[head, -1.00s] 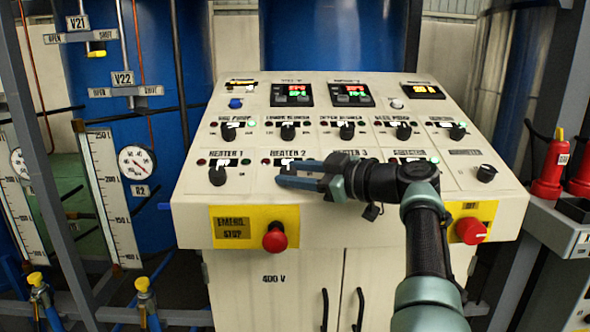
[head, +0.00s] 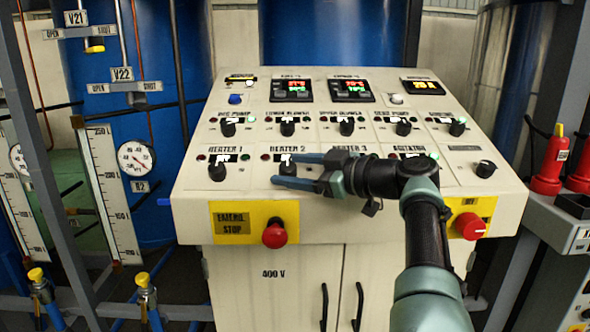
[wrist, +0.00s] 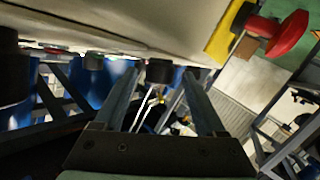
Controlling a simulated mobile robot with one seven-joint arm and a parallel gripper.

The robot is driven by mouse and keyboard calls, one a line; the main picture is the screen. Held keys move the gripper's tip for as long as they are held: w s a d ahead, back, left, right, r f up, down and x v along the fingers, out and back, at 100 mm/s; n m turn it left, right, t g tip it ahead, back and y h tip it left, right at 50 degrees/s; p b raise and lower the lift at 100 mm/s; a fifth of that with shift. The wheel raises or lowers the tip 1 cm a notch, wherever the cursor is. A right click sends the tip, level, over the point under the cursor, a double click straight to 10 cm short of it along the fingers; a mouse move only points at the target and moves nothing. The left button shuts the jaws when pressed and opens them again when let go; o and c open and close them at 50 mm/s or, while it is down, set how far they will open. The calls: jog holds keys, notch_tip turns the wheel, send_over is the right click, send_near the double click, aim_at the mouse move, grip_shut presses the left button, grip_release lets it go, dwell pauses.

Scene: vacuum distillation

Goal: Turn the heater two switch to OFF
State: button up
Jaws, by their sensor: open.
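The heater two switch (head: 287,166) is a black knob under the HEATER 2 label on the sloped control panel. My gripper (head: 273,169) is open, its blue-grey fingers reaching left across the panel from the right. In the head view one finger passes above the knob and the other below it. In the wrist view the knob (wrist: 159,72) shows between the two fingers (wrist: 158,82), with visible gaps on its sides. I cannot tell whether either finger touches it. My gripper covers the HEATER 3 switch.
The HEATER 1 knob (head: 217,172) stands just left of my fingertips. A red emergency stop button (head: 275,233) sticks out of the panel front below my gripper, and another red button (head: 470,226) is at right. A row of black knobs lies above.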

jog(key=shift+s+d, duration=0.1)
jog(key=shift+d, duration=0.05)
jog(key=shift+s+d+b, duration=0.3)
jog(key=shift+s+d, duration=0.05)
jog(key=shift+d, duration=0.15)
jog(key=b+v, duration=0.1)
jog(key=v, duration=1)
jog(key=shift+d+b, duration=0.2)
jog(key=shift+b, duration=0.1)
jog(key=shift+s+r, duration=0.1)
jog(key=shift+s, duration=0.05)
